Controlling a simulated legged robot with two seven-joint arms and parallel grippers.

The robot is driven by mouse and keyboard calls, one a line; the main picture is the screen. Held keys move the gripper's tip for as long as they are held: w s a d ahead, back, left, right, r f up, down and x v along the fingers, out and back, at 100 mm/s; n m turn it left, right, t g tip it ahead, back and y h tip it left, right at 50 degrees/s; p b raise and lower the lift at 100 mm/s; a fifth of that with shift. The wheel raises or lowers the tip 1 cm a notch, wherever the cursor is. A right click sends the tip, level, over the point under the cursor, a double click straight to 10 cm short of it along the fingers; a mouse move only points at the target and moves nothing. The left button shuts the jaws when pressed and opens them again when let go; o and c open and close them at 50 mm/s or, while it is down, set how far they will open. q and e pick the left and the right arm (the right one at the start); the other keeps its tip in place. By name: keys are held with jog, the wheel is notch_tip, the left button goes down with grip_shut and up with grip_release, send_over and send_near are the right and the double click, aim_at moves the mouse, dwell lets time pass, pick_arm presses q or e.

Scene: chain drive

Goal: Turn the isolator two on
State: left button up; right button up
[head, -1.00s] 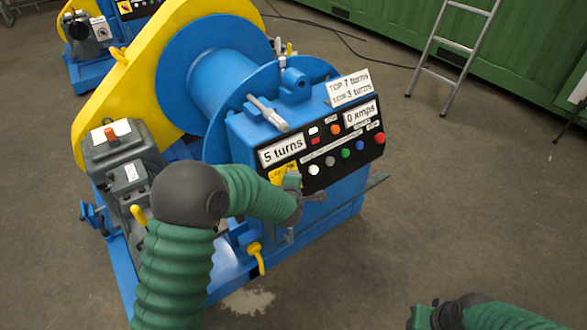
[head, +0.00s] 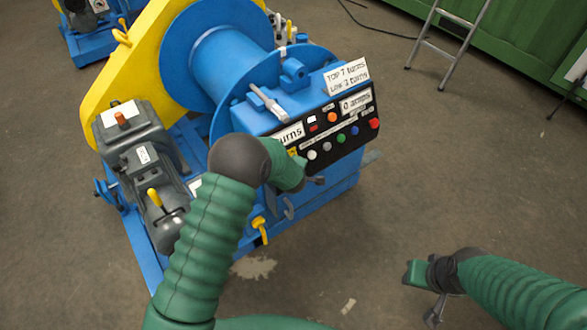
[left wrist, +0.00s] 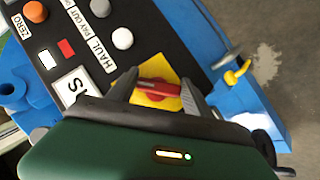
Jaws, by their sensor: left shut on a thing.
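A red switch handle (left wrist: 158,88) on a yellow plate (left wrist: 153,102) sits on the black control panel (left wrist: 85,22). I take it for the isolator; no number on it is readable. My left gripper (left wrist: 158,91) has a finger on each side of the handle and is shut on it. In the head view my left gripper (head: 306,180) is at the panel's lower left, and my arm mostly hides the switch. My right gripper (head: 434,309) hangs over bare floor, away from the machine; its jaw opening is unclear.
The panel's buttons (head: 341,139) and a "0 amps" display (head: 356,103) lie right of my left gripper. The blue winch drum (head: 235,60) and grey motor (head: 135,140) stand behind and left.

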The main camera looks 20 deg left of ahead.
pick_arm(q)
jog(key=shift+s+d+f, duration=0.15)
jog(key=shift+f, duration=0.1)
jog(key=o, duration=1.1)
jog(key=shift+o, duration=1.3)
jog(key=shift+r, duration=0.1)
jog(key=p+v, duration=0.2)
jog(key=v, duration=1.4)
jog(key=shift+r, duration=0.3)
jog(key=shift+s, duration=0.1)
